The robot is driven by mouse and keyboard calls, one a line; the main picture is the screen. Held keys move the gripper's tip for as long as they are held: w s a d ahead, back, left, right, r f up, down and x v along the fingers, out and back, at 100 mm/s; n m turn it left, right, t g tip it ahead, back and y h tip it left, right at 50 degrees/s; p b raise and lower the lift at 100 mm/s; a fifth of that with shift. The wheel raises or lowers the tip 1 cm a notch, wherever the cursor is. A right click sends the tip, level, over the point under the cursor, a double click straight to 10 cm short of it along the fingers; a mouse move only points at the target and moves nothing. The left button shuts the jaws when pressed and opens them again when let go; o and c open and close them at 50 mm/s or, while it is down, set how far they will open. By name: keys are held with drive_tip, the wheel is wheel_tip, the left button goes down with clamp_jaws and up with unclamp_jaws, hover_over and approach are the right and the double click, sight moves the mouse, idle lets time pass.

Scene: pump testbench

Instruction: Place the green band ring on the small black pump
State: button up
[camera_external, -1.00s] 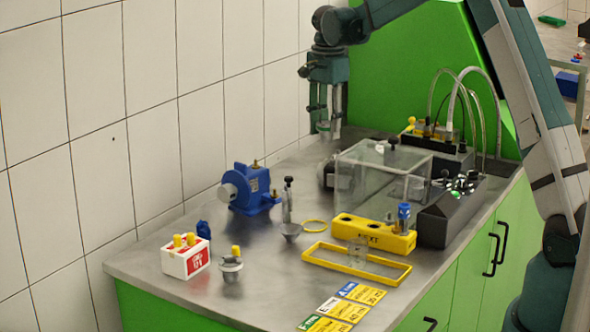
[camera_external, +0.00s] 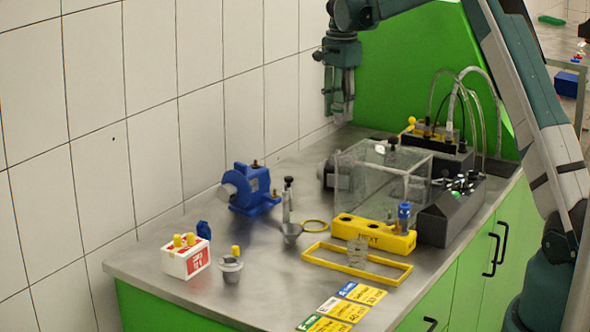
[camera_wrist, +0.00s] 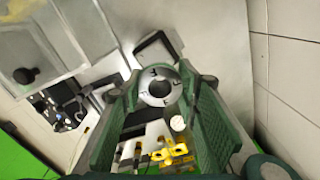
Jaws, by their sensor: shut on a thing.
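My gripper (camera_external: 342,117) is in the air above the back of the bench, near the wall. Its green fingers are shut on a grey metal ring (camera_wrist: 157,101), seen face-on between the fingertips in the wrist view. The ring has a dark centre hole and small dark marks on its face; no green band can be made out. The small black pump (camera_external: 327,173) sits on the bench below my gripper, partly hidden behind the clear box. The ring is apart from the pump.
A clear box (camera_external: 372,190) stands right of the black pump, with a black knob (camera_wrist: 24,75) on its lid. A blue pump (camera_external: 250,188) stands to the left. A yellow rack (camera_external: 372,233), yellow frame (camera_external: 330,262) and black control box (camera_external: 450,212) lie toward the front and right.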

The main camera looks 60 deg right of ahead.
drive_tip(key=shift+f, duration=3.05)
drive_tip(key=shift+f+p, duration=0.3)
drive_tip(key=shift+f, duration=1.55)
drive_tip(key=shift+f, duration=0.15)
drive_tip(key=o, duration=0.9)
drive_tip(key=shift+o, duration=0.2)
wheel_tip(320, 180, up, 12)
